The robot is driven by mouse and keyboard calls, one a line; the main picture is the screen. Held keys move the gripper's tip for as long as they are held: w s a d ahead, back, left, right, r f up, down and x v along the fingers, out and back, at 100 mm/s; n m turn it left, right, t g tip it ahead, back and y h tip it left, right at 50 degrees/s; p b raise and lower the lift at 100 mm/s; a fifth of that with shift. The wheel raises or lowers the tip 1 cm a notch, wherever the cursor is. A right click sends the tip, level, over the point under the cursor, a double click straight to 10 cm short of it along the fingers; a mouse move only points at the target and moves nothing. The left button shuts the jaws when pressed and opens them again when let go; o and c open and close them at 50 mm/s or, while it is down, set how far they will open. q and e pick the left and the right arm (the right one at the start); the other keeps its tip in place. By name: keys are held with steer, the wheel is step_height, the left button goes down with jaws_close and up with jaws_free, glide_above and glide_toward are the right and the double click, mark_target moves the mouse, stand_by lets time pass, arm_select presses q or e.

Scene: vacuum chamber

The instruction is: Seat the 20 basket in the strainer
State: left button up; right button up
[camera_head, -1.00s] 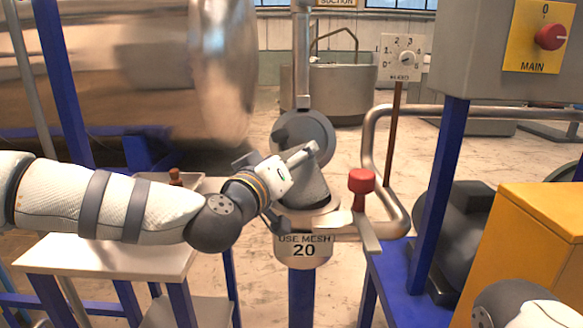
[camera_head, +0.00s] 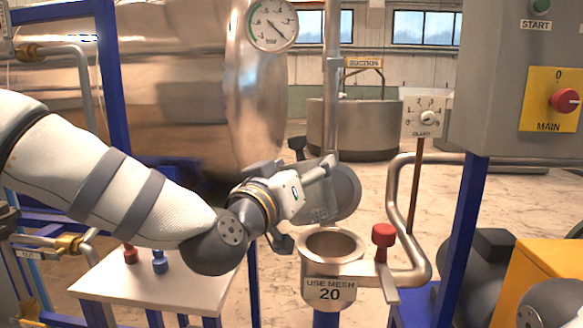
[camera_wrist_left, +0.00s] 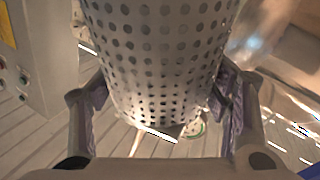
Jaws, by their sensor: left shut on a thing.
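My left gripper (camera_head: 303,207) is shut on a perforated metal basket (camera_wrist_left: 160,55). In the left wrist view the basket fills the space between the two fingers. In the head view the gripper hides most of it. The strainer (camera_head: 330,291) is a round metal body labelled "USE MESH 20". Its mouth is open and faces up, just below and slightly right of my gripper. The basket is above the rim, outside the mouth. A mesh number on the basket cannot be read. My right gripper is out of view.
A red-knobbed handle (camera_head: 383,236) and bent pipe are right of the strainer. A white side table (camera_head: 195,297) holds a red piece (camera_head: 130,254) and a blue piece (camera_head: 160,262).

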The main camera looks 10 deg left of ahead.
arm_select(q)
steer(key=w+d+m+h, duration=0.2)
steer(key=w+d+m, duration=0.2)
steer(key=d+m, duration=0.1)
steer(key=shift+d+f+t+h, duration=0.25)
steer(key=shift+f+t+h, duration=0.05)
steer(key=shift+f+h, duration=0.1)
steer(key=shift+w, duration=0.1)
step_height(320, 180, down, 6)
steer(key=shift+r+b, duration=0.1)
steer(key=shift+b, duration=0.25)
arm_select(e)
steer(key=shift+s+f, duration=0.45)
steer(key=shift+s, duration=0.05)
arm_select(q)
steer(key=shift+r+p, duration=0.1)
steer(key=shift+p, duration=0.2)
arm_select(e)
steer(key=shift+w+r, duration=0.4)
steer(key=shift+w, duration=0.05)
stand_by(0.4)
